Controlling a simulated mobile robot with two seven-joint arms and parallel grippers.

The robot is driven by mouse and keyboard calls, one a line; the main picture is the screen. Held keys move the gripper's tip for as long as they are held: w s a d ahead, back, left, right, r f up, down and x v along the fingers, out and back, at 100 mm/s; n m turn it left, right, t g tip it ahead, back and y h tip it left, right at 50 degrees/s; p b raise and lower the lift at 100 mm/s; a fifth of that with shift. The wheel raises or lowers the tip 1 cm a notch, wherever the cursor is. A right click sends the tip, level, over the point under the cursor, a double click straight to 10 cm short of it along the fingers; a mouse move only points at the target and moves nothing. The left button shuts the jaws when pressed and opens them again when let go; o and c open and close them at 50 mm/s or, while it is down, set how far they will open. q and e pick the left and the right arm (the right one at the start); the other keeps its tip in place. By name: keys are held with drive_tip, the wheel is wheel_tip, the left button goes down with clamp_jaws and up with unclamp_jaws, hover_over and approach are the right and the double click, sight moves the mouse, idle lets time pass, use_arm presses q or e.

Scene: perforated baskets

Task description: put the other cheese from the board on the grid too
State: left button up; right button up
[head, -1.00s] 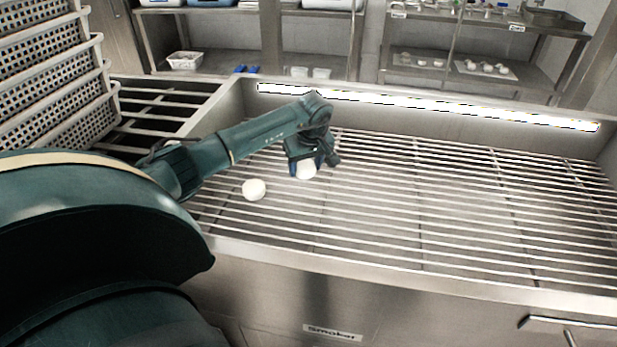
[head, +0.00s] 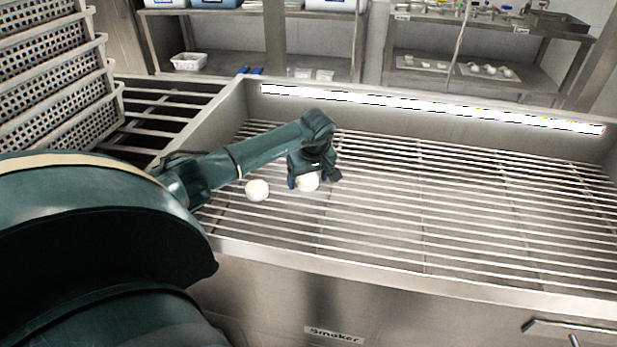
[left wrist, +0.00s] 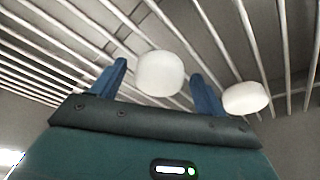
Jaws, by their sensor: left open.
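One round white cheese (head: 257,190) lies on the bar grid (head: 450,215) near its left side. A second white cheese (head: 307,182) is at the grid bars a little to the right, between the blue fingers of my left gripper (head: 312,181). That gripper is open, pointing down, with a finger on each side of the cheese. In the left wrist view this cheese (left wrist: 159,74) sits between the spread fingers, and the other cheese (left wrist: 245,98) lies just outside the right-hand finger.
The grid lies inside a steel smoker with a raised rim (head: 400,272). Stacked perforated baskets (head: 60,85) stand at the left. Shelves with containers (head: 188,61) are behind. The middle and right of the grid are clear.

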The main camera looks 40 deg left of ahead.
use_arm(q)
drive_tip(key=v, duration=1.2)
drive_tip(key=shift+p, duration=0.35)
drive_tip(key=shift+r, duration=0.1)
